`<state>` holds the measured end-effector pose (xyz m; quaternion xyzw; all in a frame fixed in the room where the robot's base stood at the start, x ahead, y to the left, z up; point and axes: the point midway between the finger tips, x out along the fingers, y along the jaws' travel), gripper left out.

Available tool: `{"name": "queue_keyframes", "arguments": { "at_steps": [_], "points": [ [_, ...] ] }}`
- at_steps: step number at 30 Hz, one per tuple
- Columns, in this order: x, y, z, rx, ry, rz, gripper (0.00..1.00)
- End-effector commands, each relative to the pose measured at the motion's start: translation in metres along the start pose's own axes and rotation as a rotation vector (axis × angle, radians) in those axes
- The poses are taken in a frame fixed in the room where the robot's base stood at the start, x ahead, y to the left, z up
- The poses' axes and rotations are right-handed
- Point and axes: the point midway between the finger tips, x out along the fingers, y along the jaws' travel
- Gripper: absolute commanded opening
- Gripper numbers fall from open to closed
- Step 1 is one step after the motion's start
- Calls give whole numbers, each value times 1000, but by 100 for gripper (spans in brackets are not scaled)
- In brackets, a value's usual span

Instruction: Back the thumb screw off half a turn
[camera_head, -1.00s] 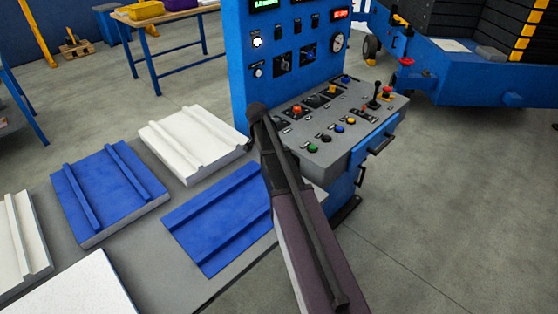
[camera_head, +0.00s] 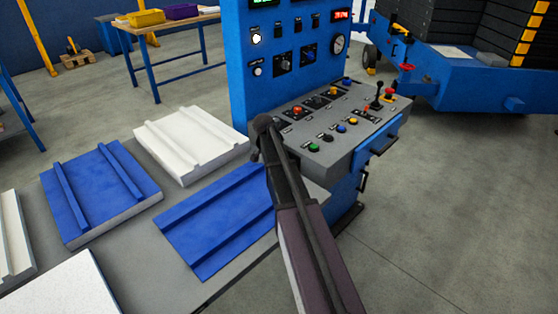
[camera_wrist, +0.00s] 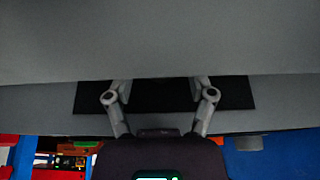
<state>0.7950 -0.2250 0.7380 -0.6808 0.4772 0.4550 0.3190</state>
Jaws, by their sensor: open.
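I cannot make out a thumb screw in either view. The control console (camera_head: 318,163) carries several coloured buttons, knobs and a lever. My arm reaches towards its left edge in the head view and covers part of it. My gripper (camera_wrist: 160,92) shows in the wrist view with its two grey fingers spread apart and nothing visible held between them. A black strip (camera_wrist: 160,94) on a grey surface lies behind the fingers; I cannot tell whether they touch it. In the head view my gripper's fingers are not distinguishable.
Ribbed white (camera_head: 190,140) and blue (camera_head: 100,190) panels lie on a grey table left of my arm. A red knob (camera_head: 407,67) is on the blue machine. Floor at right is clear.

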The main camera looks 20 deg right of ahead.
Motion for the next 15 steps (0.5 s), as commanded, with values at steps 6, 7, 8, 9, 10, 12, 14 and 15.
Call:
{"name": "queue_keyframes", "arguments": {
  "at_steps": [6, 7, 8, 9, 10, 12, 14, 15],
  "points": [
    [6, 0, 0, 0, 0, 0, 71],
    [6, 0, 0, 0, 0, 0, 71],
    [6, 0, 0, 0, 0, 0, 71],
    [6, 0, 0, 0, 0, 0, 71],
    [5, 0, 0, 0, 0, 0, 71],
    [5, 0, 0, 0, 0, 0, 71],
    [5, 0, 0, 0, 0, 0, 71],
    [5, 0, 0, 0, 0, 0, 68]
  ]
}}
